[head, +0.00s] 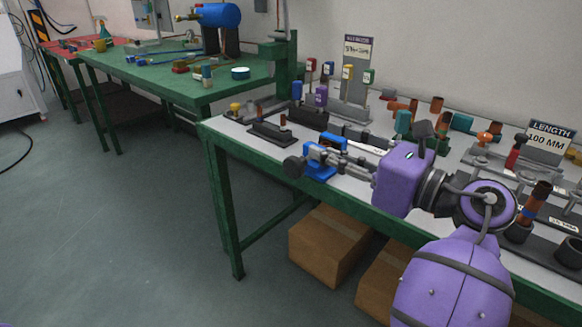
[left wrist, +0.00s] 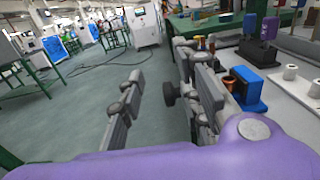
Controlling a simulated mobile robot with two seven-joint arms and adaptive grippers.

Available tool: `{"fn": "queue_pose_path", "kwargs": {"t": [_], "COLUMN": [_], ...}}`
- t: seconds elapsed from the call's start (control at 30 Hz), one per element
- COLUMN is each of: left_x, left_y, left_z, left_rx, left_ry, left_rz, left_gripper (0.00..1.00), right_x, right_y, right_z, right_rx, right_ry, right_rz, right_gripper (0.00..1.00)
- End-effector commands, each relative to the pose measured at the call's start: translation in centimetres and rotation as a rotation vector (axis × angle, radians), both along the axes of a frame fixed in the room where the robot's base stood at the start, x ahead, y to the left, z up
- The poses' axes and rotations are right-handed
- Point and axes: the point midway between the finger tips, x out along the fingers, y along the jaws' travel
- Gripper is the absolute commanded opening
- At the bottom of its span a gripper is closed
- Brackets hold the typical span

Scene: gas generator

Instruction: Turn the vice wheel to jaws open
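A small blue vice (head: 322,172) stands at the front edge of the near bench. Its round dark wheel (head: 293,167) sticks out past the edge on the left. My left gripper (head: 327,160) reaches over the vice, with grey fingers pointing at the wheel and partly hiding the vice. In the left wrist view the fingers are spread wide and empty. The dark wheel (left wrist: 169,93) shows between them, nearer the right finger, with no clear contact. The blue vice (left wrist: 250,90) is right of that finger. The gap between the vice jaws cannot be made out. My right gripper is not in view.
The near bench (head: 222,133) is crowded with small coloured parts, stands and a length sign (head: 548,140). Cardboard boxes (head: 325,245) lie beneath it. A second green bench (head: 190,85) stands behind. The floor (head: 110,230) to the left is clear.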

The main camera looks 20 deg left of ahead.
Motion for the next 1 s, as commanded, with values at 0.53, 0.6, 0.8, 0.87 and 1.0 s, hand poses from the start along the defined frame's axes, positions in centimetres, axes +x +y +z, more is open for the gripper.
{"fn": "queue_pose_path", "kwargs": {"t": [0.53, 0.6, 0.8, 0.87, 1.0], "left_x": [0.9, 1.4, 2.3, 2.4, 2.6], "left_y": [2.7, 3.9, 6.3, 6.7, 7.1], "left_z": [-8.1, -8.0, -7.9, -7.8, -7.7], "left_rx": [0.000, 0.000, 0.001, 0.001, 0.001], "left_ry": [0.000, -0.001, 0.000, 0.000, 0.000], "left_rz": [0.004, 0.004, 0.002, 0.002, 0.001], "left_gripper": [0.32, 0.32, 0.32, 0.32, 0.32], "right_x": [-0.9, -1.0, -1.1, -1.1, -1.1], "right_y": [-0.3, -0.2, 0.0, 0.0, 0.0], "right_z": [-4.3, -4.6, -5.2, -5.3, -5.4], "right_rx": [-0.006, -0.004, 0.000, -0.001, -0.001], "right_ry": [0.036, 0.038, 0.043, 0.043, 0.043], "right_rz": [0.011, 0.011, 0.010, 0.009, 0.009], "right_gripper": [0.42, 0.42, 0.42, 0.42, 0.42]}}
